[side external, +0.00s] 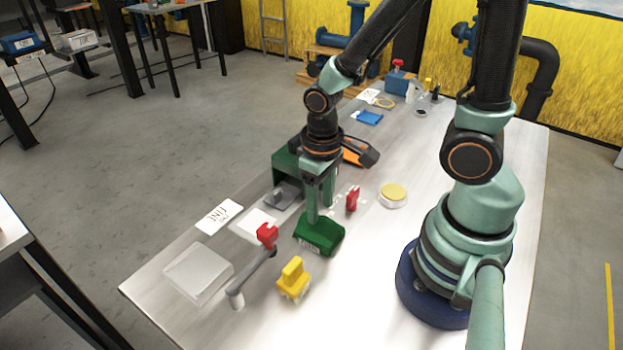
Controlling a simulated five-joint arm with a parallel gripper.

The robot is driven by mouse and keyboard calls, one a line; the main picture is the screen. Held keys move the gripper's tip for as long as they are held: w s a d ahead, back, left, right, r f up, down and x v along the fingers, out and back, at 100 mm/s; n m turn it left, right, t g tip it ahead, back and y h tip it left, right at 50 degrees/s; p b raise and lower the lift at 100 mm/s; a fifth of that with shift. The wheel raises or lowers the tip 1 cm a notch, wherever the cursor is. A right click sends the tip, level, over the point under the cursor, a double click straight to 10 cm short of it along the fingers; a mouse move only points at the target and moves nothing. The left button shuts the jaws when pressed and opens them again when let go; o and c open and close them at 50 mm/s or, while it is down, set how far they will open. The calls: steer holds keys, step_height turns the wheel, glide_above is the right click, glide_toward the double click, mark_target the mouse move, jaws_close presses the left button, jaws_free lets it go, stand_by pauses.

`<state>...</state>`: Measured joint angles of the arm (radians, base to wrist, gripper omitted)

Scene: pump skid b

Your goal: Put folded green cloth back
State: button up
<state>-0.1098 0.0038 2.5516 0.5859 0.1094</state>
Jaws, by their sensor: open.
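My gripper (319,207) points straight down over the middle of the table, fingers apart. Directly below it lies a dark green, block-shaped item (321,236) with pale marking on its near side. It may be the folded green cloth, but the view is too small to be sure. The fingertips are at or just above its top; I cannot tell whether they touch it. A dark green open-fronted box (288,160) stands behind my gripper, partly hidden by it, with a grey piece (284,195) at its front.
Close by are a red-handled lever (252,275), a yellow piece (293,279), a red upright piece (352,199) and a yellow-topped round button (393,194). A pale box (198,272) sits at the left edge. An orange and black tool (361,153) lies behind.

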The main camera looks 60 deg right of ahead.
step_height(320, 180, up, 9)
step_height(320, 180, up, 9)
steer(key=t, duration=0.6)
glide_above(320, 215)
steer(key=w+d, duration=0.3)
steer(key=shift+w+a, duration=0.15)
